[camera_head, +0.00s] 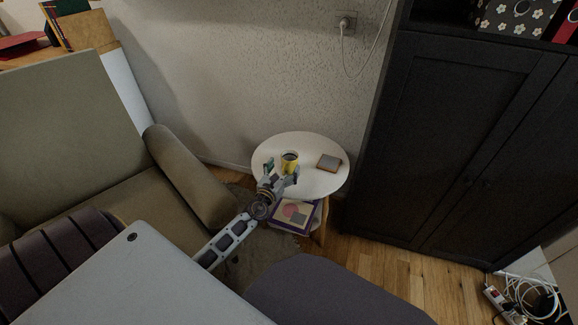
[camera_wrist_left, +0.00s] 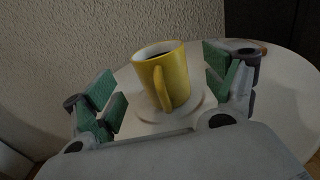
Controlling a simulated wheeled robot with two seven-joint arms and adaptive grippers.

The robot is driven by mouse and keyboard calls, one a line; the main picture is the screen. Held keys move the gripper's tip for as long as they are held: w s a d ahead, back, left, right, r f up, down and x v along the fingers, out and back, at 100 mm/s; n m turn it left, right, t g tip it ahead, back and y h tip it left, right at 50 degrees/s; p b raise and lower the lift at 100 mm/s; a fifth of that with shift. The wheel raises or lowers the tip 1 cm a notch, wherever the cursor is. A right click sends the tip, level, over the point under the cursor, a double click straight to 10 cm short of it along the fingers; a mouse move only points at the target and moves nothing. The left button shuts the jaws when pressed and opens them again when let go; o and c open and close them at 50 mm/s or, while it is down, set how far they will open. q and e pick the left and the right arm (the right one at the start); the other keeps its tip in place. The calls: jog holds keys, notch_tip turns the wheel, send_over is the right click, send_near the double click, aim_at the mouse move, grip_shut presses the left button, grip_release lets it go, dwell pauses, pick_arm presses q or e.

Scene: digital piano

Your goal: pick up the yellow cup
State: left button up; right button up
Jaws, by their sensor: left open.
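The yellow cup (camera_head: 289,161) stands upright on a small round white table (camera_head: 322,183) by the wall. In the left wrist view the yellow cup (camera_wrist_left: 166,76) stands on a pale round saucer or coaster (camera_wrist_left: 185,112), its handle toward the camera, dark inside. My left gripper (camera_head: 282,170) reaches over the near left edge of the table. In the left wrist view its green-padded fingers (camera_wrist_left: 163,84) are open, one on each side of the cup, with gaps on both sides. My right gripper is not in view.
A small square object (camera_head: 329,162) lies on the table right of the cup. A lower shelf holds a purple book or box (camera_head: 296,215). An armchair (camera_head: 190,178) stands left and a dark cabinet (camera_head: 455,140) right. The textured wall (camera_head: 250,75) is behind.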

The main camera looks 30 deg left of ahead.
aim_at(289, 158)
pick_arm(q)
jog(key=shift+w, duration=0.15)
jog(key=shift+w+a+f+b, duration=0.15)
jog(key=shift+w+b, duration=0.25)
jog(key=shift+w, duration=1)
jog(key=shift+w+a, duration=0.2)
jog(key=shift+w, duration=0.85)
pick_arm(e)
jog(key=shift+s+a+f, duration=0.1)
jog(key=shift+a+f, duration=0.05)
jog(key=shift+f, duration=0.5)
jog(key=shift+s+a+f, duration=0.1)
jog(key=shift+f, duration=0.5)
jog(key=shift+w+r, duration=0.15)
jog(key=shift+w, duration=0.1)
